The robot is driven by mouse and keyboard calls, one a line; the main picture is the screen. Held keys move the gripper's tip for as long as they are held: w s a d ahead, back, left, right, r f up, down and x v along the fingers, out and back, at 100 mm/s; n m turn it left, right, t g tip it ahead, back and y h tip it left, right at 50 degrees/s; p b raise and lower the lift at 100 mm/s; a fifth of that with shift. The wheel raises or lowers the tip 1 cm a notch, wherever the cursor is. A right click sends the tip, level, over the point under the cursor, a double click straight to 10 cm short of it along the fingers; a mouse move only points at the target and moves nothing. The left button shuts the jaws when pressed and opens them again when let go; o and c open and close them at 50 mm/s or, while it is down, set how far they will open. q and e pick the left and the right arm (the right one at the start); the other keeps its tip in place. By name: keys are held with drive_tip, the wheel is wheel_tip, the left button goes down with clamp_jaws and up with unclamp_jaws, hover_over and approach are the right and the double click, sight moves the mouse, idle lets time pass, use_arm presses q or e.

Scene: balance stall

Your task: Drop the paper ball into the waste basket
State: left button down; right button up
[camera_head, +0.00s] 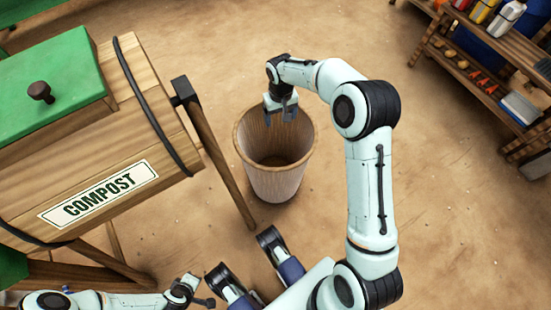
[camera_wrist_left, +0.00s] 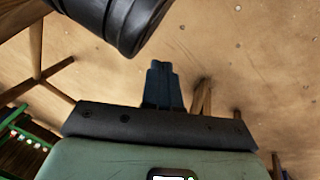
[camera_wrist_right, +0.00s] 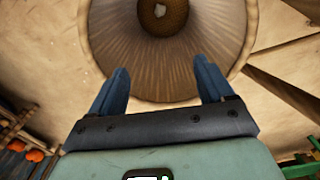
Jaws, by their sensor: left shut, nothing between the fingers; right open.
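The waste basket (camera_head: 276,185) is a tall wooden tub standing upright on the sandy floor. My right gripper (camera_head: 281,118) is over its far rim, pointing down. In the right wrist view its fingers (camera_wrist_right: 160,75) are apart with nothing between them, and the basket's inner wall (camera_wrist_right: 165,72) fills the view beyond. A small pale lump, apparently the paper ball (camera_wrist_right: 160,10), shows against the basket's dark round bottom; I cannot tell whether it rests there. The head view does not show it. My left gripper (camera_head: 207,301) is low at the bottom edge; its fingers (camera_wrist_left: 162,70) are shut and empty.
A wooden compost bin (camera_head: 150,120) with a green lid (camera_head: 60,80) and splayed legs stands left of the basket. A shelf unit (camera_head: 475,75) with bottles and goods is at the upper right. The floor (camera_head: 450,200) on the right is clear.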

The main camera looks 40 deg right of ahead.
use_arm(q)
drive_tip(key=shift+h, duration=0.3)
drive_tip(key=r, duration=0.1)
drive_tip(key=d+r+p, duration=0.1)
drive_tip(key=s+r+p, duration=0.1)
drive_tip(key=shift+d+r, duration=0.25)
drive_tip(key=shift+d, duration=0.15)
use_arm(e)
wheel_tip(320, 180, up, 10)
use_arm(q)
drive_tip(key=shift+s, duration=0.1)
use_arm(e)
drive_tip(key=shift+f, duration=0.1)
